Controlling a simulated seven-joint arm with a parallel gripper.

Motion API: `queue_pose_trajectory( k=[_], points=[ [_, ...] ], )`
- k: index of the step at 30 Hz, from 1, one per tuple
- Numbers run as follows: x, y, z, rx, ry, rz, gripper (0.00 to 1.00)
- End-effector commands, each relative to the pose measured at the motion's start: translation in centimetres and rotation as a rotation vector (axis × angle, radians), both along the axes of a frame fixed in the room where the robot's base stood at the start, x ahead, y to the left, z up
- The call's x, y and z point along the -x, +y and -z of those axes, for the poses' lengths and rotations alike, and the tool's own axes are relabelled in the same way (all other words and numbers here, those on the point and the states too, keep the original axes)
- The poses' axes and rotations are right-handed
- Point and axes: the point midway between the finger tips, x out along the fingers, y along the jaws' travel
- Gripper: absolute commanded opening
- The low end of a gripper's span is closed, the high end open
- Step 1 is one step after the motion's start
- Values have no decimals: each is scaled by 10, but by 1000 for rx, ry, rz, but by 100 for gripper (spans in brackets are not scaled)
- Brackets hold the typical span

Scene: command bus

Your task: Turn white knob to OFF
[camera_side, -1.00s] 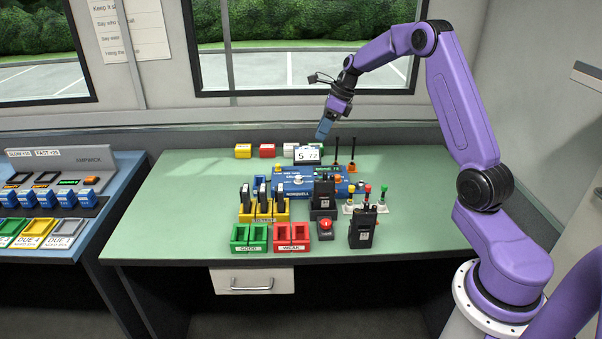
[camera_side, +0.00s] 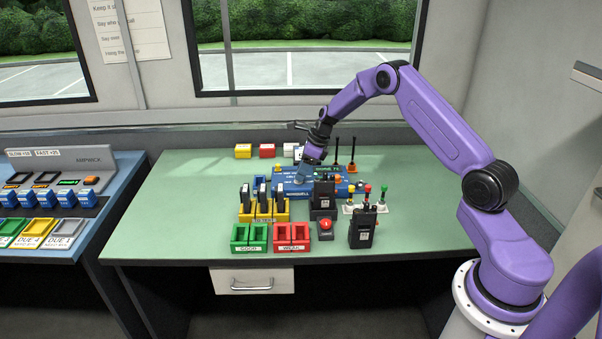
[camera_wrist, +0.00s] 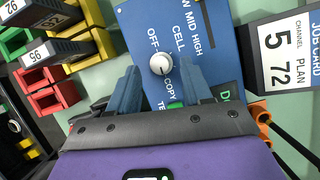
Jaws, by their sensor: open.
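The white knob (camera_wrist: 160,64) is on the face of a blue panel (camera_wrist: 200,20), with "OFF", "CELL" and "COPY" printed around it in the wrist view. The blue panel (camera_side: 290,189) also shows in the side view in the middle of the green bench, where my gripper covers the knob. My gripper (camera_wrist: 158,78) is open in the wrist view. Its two blue fingers stand to the left and right of the knob, with a gap on each side. In the side view my gripper (camera_side: 302,178) points down at the panel. Whether the fingertips touch the panel is not clear.
A card reading "5 72" (camera_wrist: 283,55) stands to the right of the panel. Green (camera_side: 250,247) and red (camera_side: 292,247) bins sit at the bench front. Two black antennas (camera_side: 352,150) rise behind it.

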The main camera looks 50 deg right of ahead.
Motion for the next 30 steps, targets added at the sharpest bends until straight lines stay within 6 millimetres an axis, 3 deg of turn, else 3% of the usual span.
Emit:
queue_pose_trajectory(
  k=[6, 15, 17, 20, 30],
  points=[
    [-4, 3, 13, 0, 0, 2, 49],
    [-5, 4, 15, 0, -1, 1, 49],
    [-5, 4, 14, 0, -1, 1, 33],
    [-5, 4, 14, 0, 0, 1, 0],
    [-5, 4, 14, -1, 2, -27, 0]
  ],
)
